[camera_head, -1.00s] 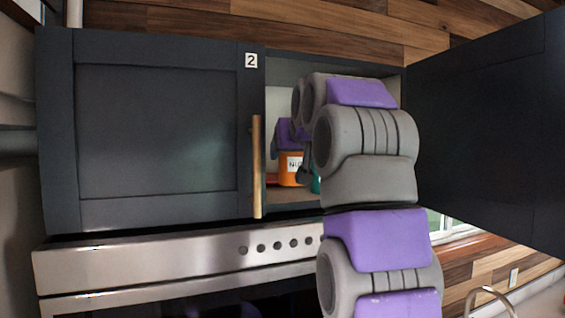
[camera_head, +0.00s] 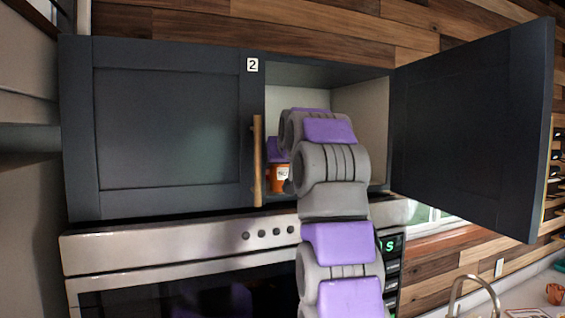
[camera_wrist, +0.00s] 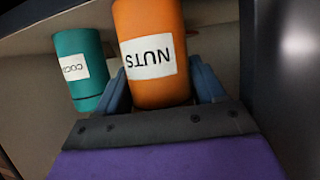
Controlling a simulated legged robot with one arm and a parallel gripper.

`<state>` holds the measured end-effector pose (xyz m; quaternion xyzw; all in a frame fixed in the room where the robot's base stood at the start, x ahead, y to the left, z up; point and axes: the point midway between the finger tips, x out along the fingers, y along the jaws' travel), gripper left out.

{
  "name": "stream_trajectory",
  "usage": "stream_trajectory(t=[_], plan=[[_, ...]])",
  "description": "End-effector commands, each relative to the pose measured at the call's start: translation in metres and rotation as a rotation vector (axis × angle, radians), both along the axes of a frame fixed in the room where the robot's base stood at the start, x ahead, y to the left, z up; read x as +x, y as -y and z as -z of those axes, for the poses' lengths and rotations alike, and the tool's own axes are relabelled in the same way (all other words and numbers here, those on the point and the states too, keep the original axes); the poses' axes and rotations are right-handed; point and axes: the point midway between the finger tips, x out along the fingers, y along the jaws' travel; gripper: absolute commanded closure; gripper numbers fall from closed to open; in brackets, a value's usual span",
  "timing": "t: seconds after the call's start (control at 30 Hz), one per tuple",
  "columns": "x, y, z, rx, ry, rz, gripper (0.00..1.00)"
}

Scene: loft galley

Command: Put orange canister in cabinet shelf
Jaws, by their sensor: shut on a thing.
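The orange canister (camera_wrist: 152,92), labelled NUTS, is between the two blue fingers of my gripper (camera_wrist: 160,88) in the wrist view. The gripper is shut on it. In the head view the orange canister (camera_head: 278,180) shows low in the open cabinet, just right of the brass handle, partly hidden by my arm. The cabinet shelf (camera_head: 290,201) shows as a thin strip at the opening's lower edge. I cannot tell whether the canister touches the shelf.
A teal canister (camera_wrist: 80,68) with a partly visible label stands beside the orange one. The left cabinet door (camera_head: 165,130), marked 2, is closed. The right door (camera_head: 470,125) is swung wide open. A steel oven (camera_head: 180,255) is below.

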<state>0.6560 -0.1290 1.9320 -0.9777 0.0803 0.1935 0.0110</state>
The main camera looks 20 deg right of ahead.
Motion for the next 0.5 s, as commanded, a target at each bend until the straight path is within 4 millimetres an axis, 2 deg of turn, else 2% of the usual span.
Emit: stream_trajectory(t=[0.07, 0.1, 0.33, 0.5], plan=[[-0.0011, 0.0030, -0.0005, 0.002, 0.001, 0.001, 0.69], [-0.0015, 0.0040, -0.0004, 0.003, 0.000, 0.001, 0.29], [-0.0035, 0.0022, -0.0009, 0.002, -0.002, 0.002, 0.07], [-0.0025, -0.0007, -0.0009, 0.000, -0.002, 0.001, 0.05]])
